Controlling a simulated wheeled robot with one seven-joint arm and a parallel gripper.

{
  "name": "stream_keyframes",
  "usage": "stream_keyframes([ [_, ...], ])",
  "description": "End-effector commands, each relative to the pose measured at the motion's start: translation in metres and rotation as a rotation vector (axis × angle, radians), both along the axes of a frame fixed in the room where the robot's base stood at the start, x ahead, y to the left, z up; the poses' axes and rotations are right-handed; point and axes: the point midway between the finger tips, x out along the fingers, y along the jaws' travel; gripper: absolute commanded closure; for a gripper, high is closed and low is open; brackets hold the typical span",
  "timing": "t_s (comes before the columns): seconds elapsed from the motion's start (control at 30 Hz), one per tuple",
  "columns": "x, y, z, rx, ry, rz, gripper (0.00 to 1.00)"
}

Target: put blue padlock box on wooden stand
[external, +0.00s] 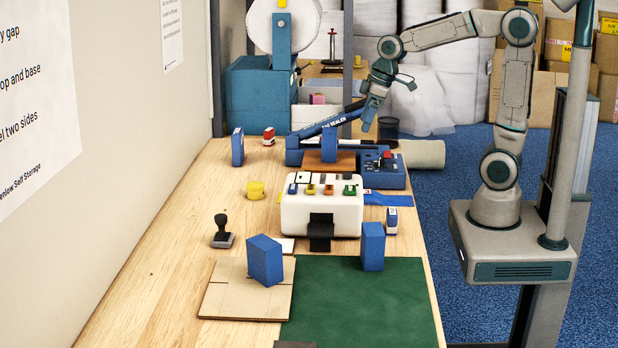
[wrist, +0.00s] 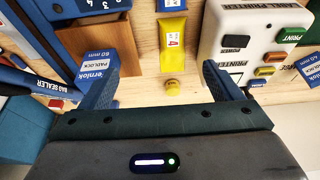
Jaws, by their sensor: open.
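A blue padlock box (external: 329,144) stands upright on a brown wooden stand (external: 345,168) by the bag sealer. In the wrist view this box (wrist: 97,65), with a white padlock label, shows on the brown wood (wrist: 88,34) beside my left-hand finger, which partly hides it. My gripper (external: 368,122) is open, above and to the right of that box in the external view. In the wrist view, nothing is held between the fingers (wrist: 165,88). Other blue boxes stand on the cardboard sheet (external: 265,260), on the green mat (external: 373,246) and at the far left (external: 237,147).
A white label printer (external: 320,215) stands nearer. The table's left strip is mostly clear.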

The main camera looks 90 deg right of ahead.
Motion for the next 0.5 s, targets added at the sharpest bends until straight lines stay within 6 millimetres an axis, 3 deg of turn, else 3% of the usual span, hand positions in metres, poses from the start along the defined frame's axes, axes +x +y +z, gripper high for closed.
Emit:
stream_keyframes([
  [0.03,-0.021,0.026,-0.003,-0.002,0.008,0.012,0.15],
  [0.2,-0.085,0.076,-0.023,-0.007,0.039,0.009,0.15],
  [0.33,-0.119,0.094,-0.038,-0.010,0.053,0.005,0.15],
  [0.5,-0.138,0.101,-0.047,-0.013,0.060,-0.002,0.15],
])
